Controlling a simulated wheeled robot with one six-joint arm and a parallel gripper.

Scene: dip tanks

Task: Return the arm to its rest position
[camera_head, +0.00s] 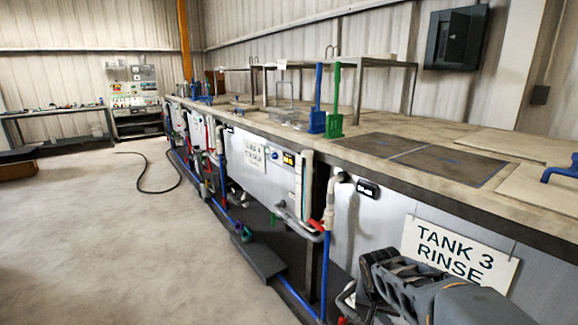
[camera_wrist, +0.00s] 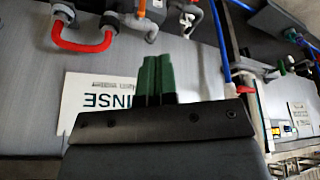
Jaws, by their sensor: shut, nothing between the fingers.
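My arm shows at the lower right of the camera_head view as dark grey links, in front of the tank bench and partly over the lower edge of the "TANK 3 RINSE" sign (camera_head: 455,247). In the camera_wrist view my gripper (camera_wrist: 158,58) shows two green fingers side by side. It is shut and empty. The same white sign (camera_wrist: 88,100) appears upside down behind the fingers, partly hidden by the fingers and the gripper body. I cannot make out the fingers in the camera_head view.
The long tank bench (camera_head: 540,190) runs along the right wall. Pipes and valves line its front; a red pipe (camera_wrist: 85,43) shows in the camera_wrist view. A blue upright tool (camera_head: 317,115) and a green one (camera_head: 335,115) stand on top. Floor at left is mostly clear, with a black hose (camera_head: 150,188).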

